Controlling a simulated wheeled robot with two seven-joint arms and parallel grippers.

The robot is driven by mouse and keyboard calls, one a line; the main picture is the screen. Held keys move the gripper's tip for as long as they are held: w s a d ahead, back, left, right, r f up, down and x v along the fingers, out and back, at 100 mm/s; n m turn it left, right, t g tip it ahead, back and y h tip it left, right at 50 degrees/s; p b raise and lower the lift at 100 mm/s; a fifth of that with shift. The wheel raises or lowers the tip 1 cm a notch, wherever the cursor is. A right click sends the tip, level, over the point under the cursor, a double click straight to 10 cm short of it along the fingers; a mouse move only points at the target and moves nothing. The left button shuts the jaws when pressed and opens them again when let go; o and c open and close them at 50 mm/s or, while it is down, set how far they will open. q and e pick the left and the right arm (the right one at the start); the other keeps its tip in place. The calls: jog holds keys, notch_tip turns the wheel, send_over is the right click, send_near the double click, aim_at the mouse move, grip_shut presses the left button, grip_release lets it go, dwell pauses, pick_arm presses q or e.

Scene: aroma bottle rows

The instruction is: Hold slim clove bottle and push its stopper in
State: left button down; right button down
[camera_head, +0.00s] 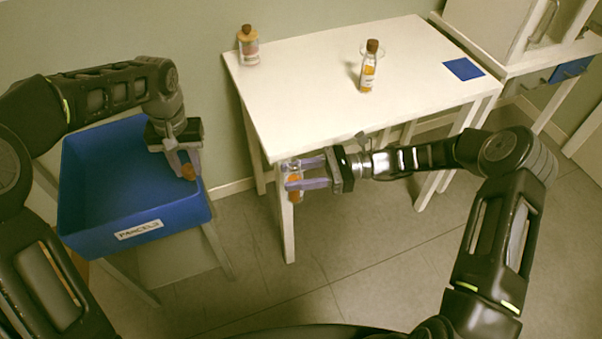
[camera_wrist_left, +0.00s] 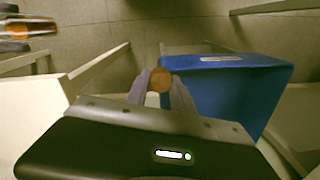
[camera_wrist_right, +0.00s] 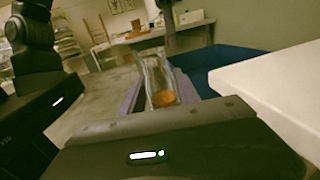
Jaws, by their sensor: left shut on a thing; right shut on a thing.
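My right gripper (camera_head: 308,173) is shut on a slim clear bottle (camera_head: 293,190) with orange contents, held in front of the white table's near left corner. The bottle shows between the fingers in the right wrist view (camera_wrist_right: 158,75) and at the left edge of the left wrist view (camera_wrist_left: 22,30). Its label cannot be read. My left gripper (camera_head: 182,168) is shut on a round brown cork stopper (camera_head: 188,173) over the blue bin's right edge. The stopper shows between its fingertips in the left wrist view (camera_wrist_left: 160,80). Stopper and bottle are apart.
On the white table (camera_head: 310,90) stand a wide wooden-stoppered bottle (camera_head: 249,50) at the back left and a slim corked bottle (camera_head: 368,72) toward the right. A blue square (camera_head: 463,69) lies at the right. The blue PARCELS bin (camera_head: 100,225) is left; open floor lies below.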

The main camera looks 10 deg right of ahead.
pick_arm(q)
jog(key=s+d+r+m, duration=0.1)
jog(key=d+r+m, duration=0.2)
jog(key=d, duration=0.9)
jog(key=s+d+r+m, duration=0.1)
jog(key=d+r+m, duration=0.2)
jog(key=d+r, duration=0.4)
jog(key=d, duration=0.5)
jog(key=shift+s+r, duration=0.25)
jog(key=shift+r, duration=0.15)
jog(key=shift+f, duration=0.15)
jog(key=shift+f, duration=1.85)
jog(key=shift+f, duration=0.9)
